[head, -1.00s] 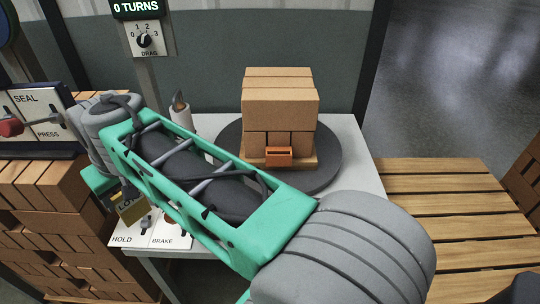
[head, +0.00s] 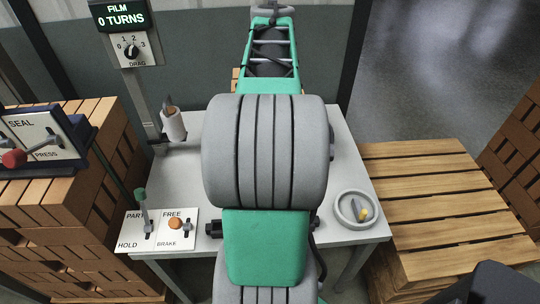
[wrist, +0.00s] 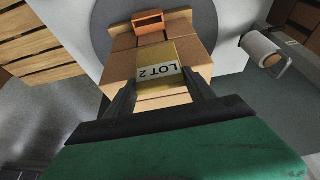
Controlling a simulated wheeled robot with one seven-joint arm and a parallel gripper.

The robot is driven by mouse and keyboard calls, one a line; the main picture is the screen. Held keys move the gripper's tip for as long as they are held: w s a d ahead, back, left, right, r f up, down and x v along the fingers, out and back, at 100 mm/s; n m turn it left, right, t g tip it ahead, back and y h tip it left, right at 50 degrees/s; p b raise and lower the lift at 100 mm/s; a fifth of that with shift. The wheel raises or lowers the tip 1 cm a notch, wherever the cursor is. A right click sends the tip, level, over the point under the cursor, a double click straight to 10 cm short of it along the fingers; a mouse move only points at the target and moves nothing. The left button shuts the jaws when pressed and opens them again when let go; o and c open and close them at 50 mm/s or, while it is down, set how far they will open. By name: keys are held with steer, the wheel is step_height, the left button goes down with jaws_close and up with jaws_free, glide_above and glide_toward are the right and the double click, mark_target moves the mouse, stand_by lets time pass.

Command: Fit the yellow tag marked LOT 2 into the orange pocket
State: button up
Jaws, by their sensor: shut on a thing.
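In the wrist view my gripper (wrist: 160,82) is shut on the yellow tag (wrist: 160,54), whose white label reads LOT 2, upside down in this view. The tag is held in front of the stack of tan bricks (wrist: 119,64). The orange pocket (wrist: 152,20) is on the stack, farther out than the tag's far end, with a gap between them in the picture. In the head view my arm hides the tag, the pocket and nearly all the stack.
The grey turntable (wrist: 98,18) lies under the stack. A film roll (head: 173,126) on a post stands at left. The white table holds the HOLD and BRAKE panel (head: 160,230) and a round dish (head: 343,218). A slatted wooden pallet (head: 430,190) is at right.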

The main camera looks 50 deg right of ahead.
step_height(320, 180, down, 14)
steer(key=d, duration=0.1)
steer(key=shift+s, duration=0.4)
steer(key=f, duration=0.4)
steer(key=shift+s+a+f, duration=0.1)
steer(key=shift+s+a, duration=0.15)
steer(key=shift+a, duration=0.05)
jaws_close()
steer(key=shift+f, duration=0.25)
steer(key=o, duration=1)
jaws_free()
steer(key=shift+o, duration=0.7)
steer(key=shift+w+d, duration=0.15)
steer(key=shift+d, duration=0.05)
steer(key=shift+o, duration=1.2)
steer(key=shift+r, duration=0.25)
steer(key=shift+w, duration=0.1)
steer(key=v, duration=1.2)
steer(key=shift+r, duration=0.15)
